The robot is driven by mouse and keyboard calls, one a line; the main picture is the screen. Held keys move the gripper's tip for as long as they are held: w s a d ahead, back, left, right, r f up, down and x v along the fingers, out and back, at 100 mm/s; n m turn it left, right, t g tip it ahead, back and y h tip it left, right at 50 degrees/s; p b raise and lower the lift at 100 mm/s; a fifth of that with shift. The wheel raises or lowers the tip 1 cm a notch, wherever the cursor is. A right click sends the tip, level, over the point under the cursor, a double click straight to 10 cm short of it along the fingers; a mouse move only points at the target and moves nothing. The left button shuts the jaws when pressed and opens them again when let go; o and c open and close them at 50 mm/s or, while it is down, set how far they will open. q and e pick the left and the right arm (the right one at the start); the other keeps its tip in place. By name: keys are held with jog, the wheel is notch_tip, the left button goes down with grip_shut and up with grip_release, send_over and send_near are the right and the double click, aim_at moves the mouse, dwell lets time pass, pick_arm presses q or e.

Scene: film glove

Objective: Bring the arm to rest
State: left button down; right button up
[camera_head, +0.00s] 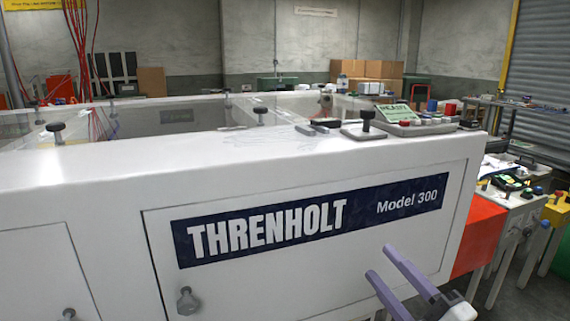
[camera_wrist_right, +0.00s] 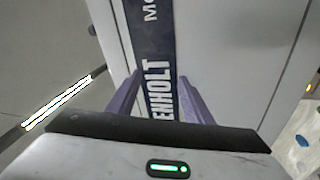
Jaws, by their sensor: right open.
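My right gripper (camera_head: 378,262) shows at the lower right of the head view, with two purple fingers spread apart. It is open and empty, in front of the white machine's front panel (camera_head: 330,262). In the right wrist view the same gripper (camera_wrist_right: 155,90) has its fingers on either side of the dark Threnholt label (camera_wrist_right: 158,50), with nothing between them. I cannot tell how far the fingertips are from the panel. My left gripper is not in view.
The long white machine (camera_head: 90,190) fills the front. Its top carries black knobs (camera_head: 262,113) and a control box (camera_head: 415,128) with coloured buttons. At the right are an orange panel (camera_head: 478,235) and tables with small devices (camera_head: 508,182). Cardboard boxes (camera_head: 384,69) stand far back.

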jog(key=s+f+m+g+h, duration=0.1)
jog(key=s+f+m+h, duration=0.1)
jog(key=s+f+m, duration=0.3)
jog(key=s+d+f+m+g+h, duration=0.1)
jog(key=f+m+h, duration=0.1)
jog(key=f, duration=0.6)
jog(key=s+f+m+g+h, duration=0.1)
jog(key=s+f+m+h, duration=0.1)
jog(key=f+m, duration=0.3)
jog(key=s+a+f+m+g, duration=0.2)
jog(key=s+f+m+g, duration=0.1)
jog(key=s+f, duration=0.5)
jog(key=s+a+f+m+g, duration=0.2)
jog(key=s+f+m+g, duration=0.1)
jog(key=s+f, duration=0.6)
jog(key=shift+s+g+h, duration=0.3)
jog(key=shift+s+g, duration=0.2)
jog(key=shift+s, duration=0.2)
jog(key=shift+c, duration=0.4)
